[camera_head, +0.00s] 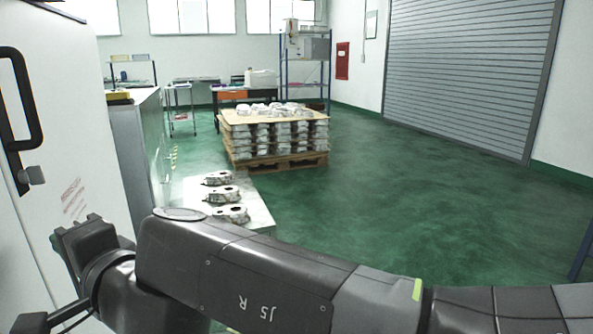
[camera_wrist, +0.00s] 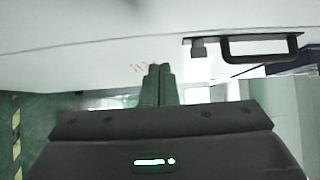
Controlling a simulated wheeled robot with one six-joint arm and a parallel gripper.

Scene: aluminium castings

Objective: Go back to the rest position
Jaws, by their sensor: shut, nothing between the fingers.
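My gripper (camera_wrist: 158,70) shows in the wrist view with its two fingers together, shut and empty, in front of a white door or panel (camera_wrist: 80,60). In the head view my dark arm crosses the bottom of the picture, with its wrist end at the lower left beside the white door (camera_head: 60,120). The fingertips are not clearly visible in the head view. Several aluminium castings (camera_head: 231,213) stand in a row on a light bench (camera_head: 258,212) beyond my arm.
The white door has a black handle (camera_head: 24,100), also seen in the wrist view (camera_wrist: 260,55). A pallet (camera_head: 280,164) of stacked castings stands mid-room. Green floor (camera_head: 400,210) is clear to the right, before a grey roller shutter (camera_head: 470,70). Yellow-black tape (camera_wrist: 16,140) lies at left.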

